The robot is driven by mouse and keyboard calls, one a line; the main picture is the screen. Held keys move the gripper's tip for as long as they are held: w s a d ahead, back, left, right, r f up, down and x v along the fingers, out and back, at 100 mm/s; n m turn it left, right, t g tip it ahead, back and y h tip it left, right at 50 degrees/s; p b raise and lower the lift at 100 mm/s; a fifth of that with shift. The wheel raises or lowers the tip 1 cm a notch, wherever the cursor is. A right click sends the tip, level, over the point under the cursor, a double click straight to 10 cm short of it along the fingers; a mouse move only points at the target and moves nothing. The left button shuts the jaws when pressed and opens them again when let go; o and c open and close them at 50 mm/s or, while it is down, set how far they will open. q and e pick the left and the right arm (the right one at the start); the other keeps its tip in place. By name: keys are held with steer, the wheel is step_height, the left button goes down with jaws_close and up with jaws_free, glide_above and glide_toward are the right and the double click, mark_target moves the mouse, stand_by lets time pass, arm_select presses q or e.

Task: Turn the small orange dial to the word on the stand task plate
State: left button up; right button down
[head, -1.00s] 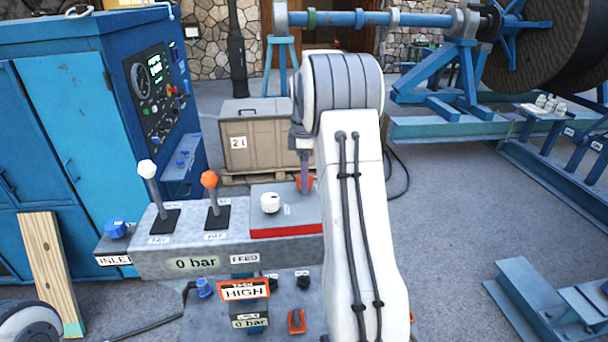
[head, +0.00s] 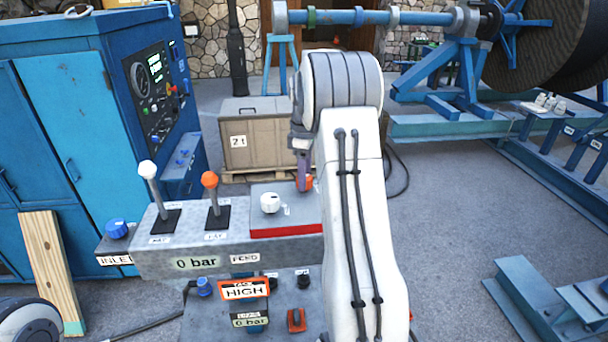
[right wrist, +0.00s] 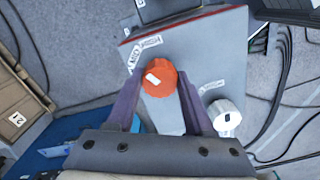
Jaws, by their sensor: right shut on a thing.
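The small orange dial (right wrist: 162,77) sits on a grey panel box (right wrist: 208,45) with a red edge. A white mark shows on the dial's face. My right gripper (right wrist: 160,84) is shut on the dial, one purple finger on each side. In the head view the gripper (head: 304,173) comes down at the box's right end and partly hides the orange dial (head: 309,182). The stand task plate (head: 244,289), framed in orange, reads HIGH. My left gripper is not in view.
A white knob (head: 270,203) sits left of the dial on the same box. Two levers, white-topped (head: 148,170) and orange-topped (head: 209,180), stand further left. A blue cabinet (head: 50,130) is at left. My right arm hides the stand's right end.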

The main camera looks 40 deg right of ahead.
steer(key=m+p, duration=0.1)
steer(key=m, duration=0.5)
steer(key=shift+w+r, duration=0.1)
steer(key=shift+w, duration=0.05)
stand_by(0.6)
steer(key=shift+c, duration=1.4)
jaws_free()
steer(key=shift+w+a, duration=0.1)
steer(key=shift+r, duration=0.1)
step_height(320, 180, up, 9)
steer(key=shift+f+b, duration=0.15)
steer(key=shift+b, duration=0.9)
steer(key=shift+r, duration=0.8)
